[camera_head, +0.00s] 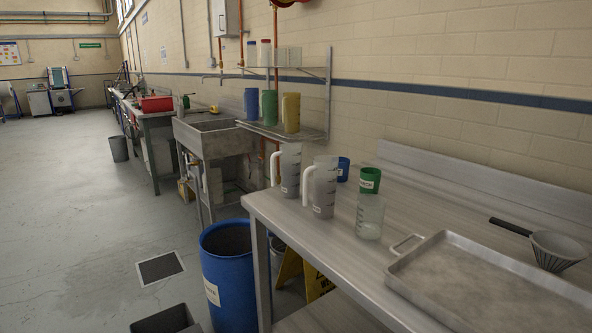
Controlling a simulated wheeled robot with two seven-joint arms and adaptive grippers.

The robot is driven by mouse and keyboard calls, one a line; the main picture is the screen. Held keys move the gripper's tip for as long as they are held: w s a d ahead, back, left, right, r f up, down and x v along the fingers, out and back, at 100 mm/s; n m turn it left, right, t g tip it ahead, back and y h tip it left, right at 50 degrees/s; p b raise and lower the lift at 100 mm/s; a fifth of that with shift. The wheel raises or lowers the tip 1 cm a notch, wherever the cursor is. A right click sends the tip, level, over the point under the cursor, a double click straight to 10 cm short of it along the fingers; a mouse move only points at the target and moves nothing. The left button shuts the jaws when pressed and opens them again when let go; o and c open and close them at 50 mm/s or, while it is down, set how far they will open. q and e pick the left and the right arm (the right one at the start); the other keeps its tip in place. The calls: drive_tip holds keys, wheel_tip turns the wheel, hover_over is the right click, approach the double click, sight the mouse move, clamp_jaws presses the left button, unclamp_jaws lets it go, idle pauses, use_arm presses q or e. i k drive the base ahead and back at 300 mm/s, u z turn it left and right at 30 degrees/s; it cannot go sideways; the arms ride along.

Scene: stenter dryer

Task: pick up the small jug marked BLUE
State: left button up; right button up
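A small blue vessel (343,171) stands on the steel table, behind the clear jugs; any marking on it is too small to read. A taller blue jug (251,104) stands at the left end of the lower wall shelf, beside a green jug (269,107) and a yellow jug (291,112). I cannot read the word BLUE on any of them. Two clear graduated jugs with white handles, the left one (290,170) and the right one (323,187), stand near the table's left end. Neither of my grippers is in view.
A blue barrel (231,275) stands beside the table. Open floor lies left.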

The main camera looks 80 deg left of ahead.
sight(290, 154)
drive_tip(key=u, duration=0.55)
drive_tip(key=i, duration=0.75)
drive_tip(key=u, duration=1.2)
drive_tip(key=i, duration=0.35)
drive_tip(key=u, duration=0.35)
